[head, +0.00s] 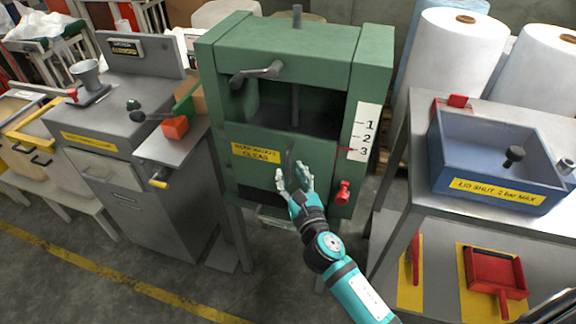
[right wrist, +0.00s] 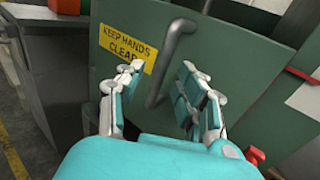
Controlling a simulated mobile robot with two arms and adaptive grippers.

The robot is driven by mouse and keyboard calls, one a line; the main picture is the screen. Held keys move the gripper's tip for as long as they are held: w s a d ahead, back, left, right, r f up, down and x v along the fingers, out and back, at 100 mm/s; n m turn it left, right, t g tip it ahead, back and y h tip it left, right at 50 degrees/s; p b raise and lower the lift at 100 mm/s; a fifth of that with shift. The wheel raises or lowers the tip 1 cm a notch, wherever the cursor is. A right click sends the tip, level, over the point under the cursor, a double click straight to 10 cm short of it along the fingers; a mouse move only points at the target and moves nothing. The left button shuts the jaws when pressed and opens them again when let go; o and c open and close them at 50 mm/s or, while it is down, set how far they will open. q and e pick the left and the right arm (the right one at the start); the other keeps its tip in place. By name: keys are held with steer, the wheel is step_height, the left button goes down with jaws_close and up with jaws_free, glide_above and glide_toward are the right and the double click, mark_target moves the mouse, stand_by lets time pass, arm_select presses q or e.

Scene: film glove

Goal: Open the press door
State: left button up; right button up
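The green press (head: 295,38) stands in the middle of the head view, with a dark opening in its upper front. Its door (head: 312,152) is a flat green panel below that opening, with a yellow "keep hands clear" label (head: 255,153). A grey bar handle (right wrist: 172,50) stands upright on the door in the right wrist view, right of the label. My right gripper (head: 294,174) is in front of the door, and the wrist view shows it open (right wrist: 160,82). The handle lies between its spread fingertips, with no clear contact. My left gripper is not in view.
A red knob (head: 343,192) sits at the press's lower right, below a 1-2-3 scale (head: 365,130). A grey machine (head: 130,105) stands left. A blue-grey basin (head: 480,140) rests on a metal bench at right. A crank handle (head: 256,72) juts from the press above.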

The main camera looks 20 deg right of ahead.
steer(key=shift+w, duration=1.4)
steer(key=shift+c, duration=0.4)
jaws_close()
